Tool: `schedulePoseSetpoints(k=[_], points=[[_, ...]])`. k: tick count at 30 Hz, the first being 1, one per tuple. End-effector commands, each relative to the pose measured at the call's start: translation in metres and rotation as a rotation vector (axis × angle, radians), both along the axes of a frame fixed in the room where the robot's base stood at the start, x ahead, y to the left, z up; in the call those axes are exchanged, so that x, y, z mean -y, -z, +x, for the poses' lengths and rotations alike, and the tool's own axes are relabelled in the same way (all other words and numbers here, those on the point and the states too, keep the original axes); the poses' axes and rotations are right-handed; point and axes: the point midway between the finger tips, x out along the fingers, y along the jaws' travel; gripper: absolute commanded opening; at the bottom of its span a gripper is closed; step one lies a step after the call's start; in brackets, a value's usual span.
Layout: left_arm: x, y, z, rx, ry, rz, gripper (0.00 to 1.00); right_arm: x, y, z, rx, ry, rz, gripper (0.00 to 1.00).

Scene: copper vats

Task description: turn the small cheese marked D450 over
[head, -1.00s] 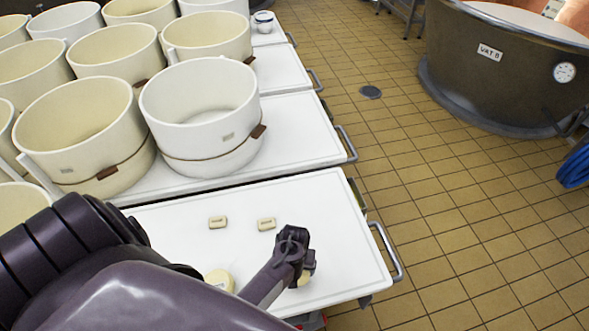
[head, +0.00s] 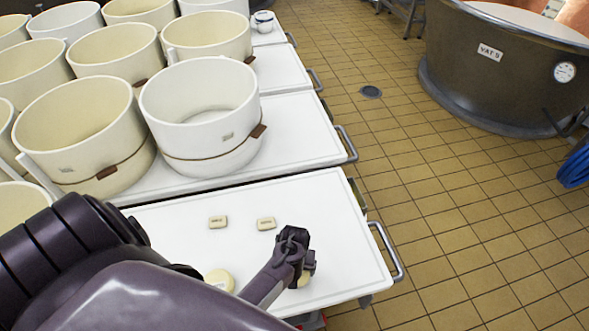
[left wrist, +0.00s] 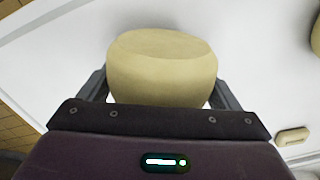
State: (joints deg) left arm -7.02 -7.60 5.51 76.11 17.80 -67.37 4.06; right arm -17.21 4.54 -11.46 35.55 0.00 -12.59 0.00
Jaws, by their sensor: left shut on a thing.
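A small, round, pale yellow cheese (left wrist: 162,68) sits between the two fingers of my left gripper (head: 303,270), which is shut on it. In the head view only a sliver of this cheese (head: 304,281) shows beside the gripper, over the front right of the white table. I cannot read a D450 mark on it in either view. A second round cheese (head: 220,280) lies on the table to the left, partly behind my arm; a yellow edge at the right of the left wrist view (left wrist: 316,38) may be it. My right gripper is not in view.
Two small cream tags (head: 218,222) (head: 266,223) with unreadable marks lie on the white table (head: 320,200). Large cream and white moulds (head: 200,115) stand on tables behind. A rail (head: 387,252) runs along the table's right edge.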

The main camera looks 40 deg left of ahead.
Motion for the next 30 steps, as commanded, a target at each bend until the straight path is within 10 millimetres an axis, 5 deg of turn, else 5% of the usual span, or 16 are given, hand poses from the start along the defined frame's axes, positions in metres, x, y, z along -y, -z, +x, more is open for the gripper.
schedulePoseSetpoints(k=[26, 27, 30], points=[[0.0001, 0.0085, 0.0008, 0.001, 0.000, 0.000, 0.49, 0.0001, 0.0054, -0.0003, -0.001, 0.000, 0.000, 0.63], [0.0001, 0.0085, 0.0008, 0.001, 0.000, 0.000, 0.88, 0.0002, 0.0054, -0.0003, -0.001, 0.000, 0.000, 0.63], [0.0001, 0.0086, 0.0006, 0.001, 0.000, 0.000, 1.00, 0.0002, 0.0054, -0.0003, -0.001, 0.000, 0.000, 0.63]])
